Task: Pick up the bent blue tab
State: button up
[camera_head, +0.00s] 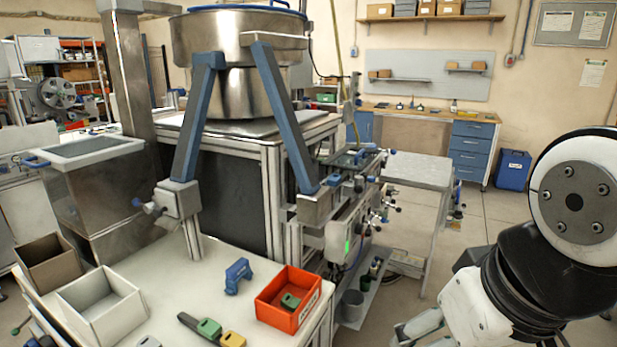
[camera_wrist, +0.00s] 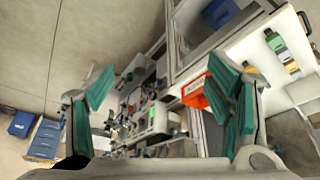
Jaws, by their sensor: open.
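The bent blue tab (camera_head: 238,275) stands on the white table (camera_head: 180,310), left of the red bin (camera_head: 289,299), in the head view. It looks like a small blue arch. My gripper (camera_head: 424,331) is low in the head view, partly cut off, off the table's right side and well apart from the tab. In the wrist view, the two green-padded fingers of my gripper (camera_wrist: 172,100) are spread wide with nothing held between them. A blue shape (camera_wrist: 219,12) shows at the top there; I cannot tell whether it is the tab.
The red bin holds a green piece (camera_head: 290,301). Green (camera_head: 208,328) and yellow (camera_head: 232,340) pieces lie at the table's front. A white box (camera_head: 100,305) and a brown box (camera_head: 47,262) stand at left. A large steel bowl (camera_head: 240,50) and its machine rise behind the table.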

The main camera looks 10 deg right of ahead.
aim_at(334, 179)
jog(key=i+l, duration=0.15)
jog(key=l, duration=0.2)
jog(key=i+l, duration=0.15)
jog(key=l, duration=0.2)
jog(key=i+l, duration=0.15)
jog(key=l, duration=0.25)
jog(key=i+l, duration=0.1)
jog(key=l, duration=0.25)
